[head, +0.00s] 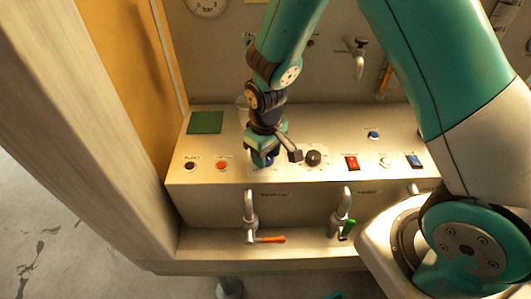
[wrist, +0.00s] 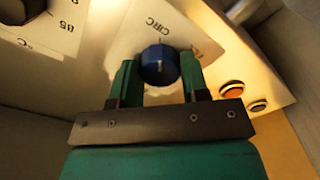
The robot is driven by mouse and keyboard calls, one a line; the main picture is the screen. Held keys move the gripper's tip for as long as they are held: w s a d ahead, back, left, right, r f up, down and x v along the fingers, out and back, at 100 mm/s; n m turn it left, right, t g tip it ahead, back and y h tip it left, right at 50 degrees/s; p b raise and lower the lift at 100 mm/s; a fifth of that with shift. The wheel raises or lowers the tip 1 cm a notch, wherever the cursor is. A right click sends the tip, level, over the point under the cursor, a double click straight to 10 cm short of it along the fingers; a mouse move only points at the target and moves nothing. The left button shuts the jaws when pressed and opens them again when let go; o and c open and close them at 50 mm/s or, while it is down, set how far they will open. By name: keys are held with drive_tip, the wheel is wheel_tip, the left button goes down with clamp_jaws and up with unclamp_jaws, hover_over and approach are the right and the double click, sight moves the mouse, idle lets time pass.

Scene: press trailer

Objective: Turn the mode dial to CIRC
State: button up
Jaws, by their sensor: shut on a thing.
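The mode dial is a round blue knob (wrist: 159,66) with a pale pointer line, on a light plate. The word CIRC is printed upside down beyond the knob in the wrist view. The pointer line runs roughly up and down in that view; I cannot tell exactly which mark it meets. My gripper (wrist: 158,82) has one green finger on each side of the knob and is shut on it. In the head view my gripper (head: 262,157) reaches down to the panel top and mostly hides the dial.
On the panel, a black knob (head: 313,158), a red switch (head: 352,162) and a blue switch (head: 414,161) stand to the right. An orange button (head: 222,165) and a black button (head: 190,166) are to the left. Taps (head: 250,212) hang on the front face below.

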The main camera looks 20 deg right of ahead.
idle(0.3)
drive_tip(key=o, duration=0.9)
drive_tip(key=shift+r, duration=0.1)
drive_tip(key=shift+r+b, duration=0.9)
drive_tip(key=shift+r, duration=7.75)
drive_tip(key=shift+s, duration=0.1)
